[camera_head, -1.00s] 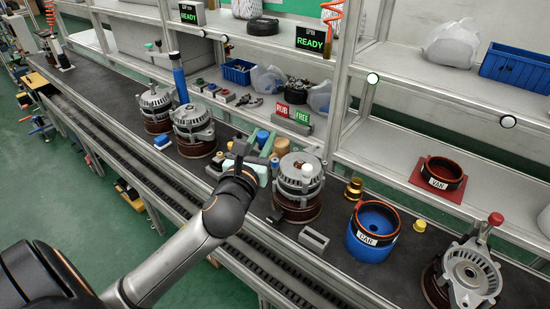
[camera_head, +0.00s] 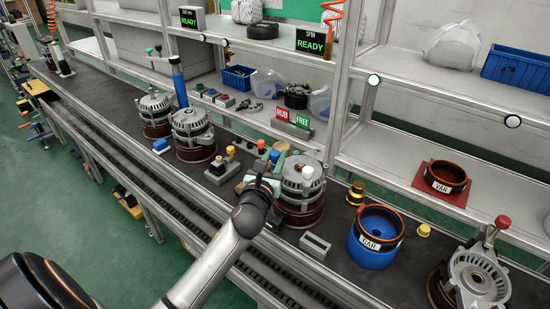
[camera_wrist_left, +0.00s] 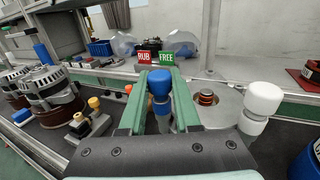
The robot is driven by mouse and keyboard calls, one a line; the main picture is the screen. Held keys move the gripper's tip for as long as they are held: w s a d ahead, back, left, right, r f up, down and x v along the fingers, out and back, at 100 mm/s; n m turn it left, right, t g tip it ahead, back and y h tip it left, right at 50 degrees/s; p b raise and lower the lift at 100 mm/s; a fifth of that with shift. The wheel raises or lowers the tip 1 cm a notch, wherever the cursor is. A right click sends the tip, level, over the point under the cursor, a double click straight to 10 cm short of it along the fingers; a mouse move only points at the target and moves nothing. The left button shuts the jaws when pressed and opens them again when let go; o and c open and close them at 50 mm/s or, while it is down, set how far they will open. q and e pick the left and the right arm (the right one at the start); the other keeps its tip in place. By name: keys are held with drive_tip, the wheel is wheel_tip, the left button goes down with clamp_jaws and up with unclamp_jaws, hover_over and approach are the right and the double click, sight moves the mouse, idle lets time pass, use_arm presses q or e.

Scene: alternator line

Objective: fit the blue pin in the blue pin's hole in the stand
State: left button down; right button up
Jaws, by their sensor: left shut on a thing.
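The blue pin (camera_wrist_left: 160,84) is upright between the two green fingers of my left gripper (camera_wrist_left: 158,90) in the left wrist view. The gripper is shut on it. In the head view my left gripper (camera_head: 268,174) is in front of the alternator with the white cap, to the right of the stand. The stand also shows in the left wrist view (camera_wrist_left: 92,126), left of the fingers. The blue pin's hole cannot be made out. My right gripper is out of view.
The white-capped alternator (camera_head: 302,190) stands close to the right of my gripper. Two more alternators (camera_head: 194,135) stand left of the stand. A grey slotted block (camera_head: 314,245) and a blue CAR ring holder (camera_head: 372,252) are to the right. The RUB/FREE sign (camera_head: 293,118) is behind.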

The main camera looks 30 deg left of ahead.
use_arm(q)
drive_tip(key=shift+f, duration=0.2)
drive_tip(key=c, duration=0.6)
unclamp_jaws()
drive_tip(key=shift+r, duration=0.1)
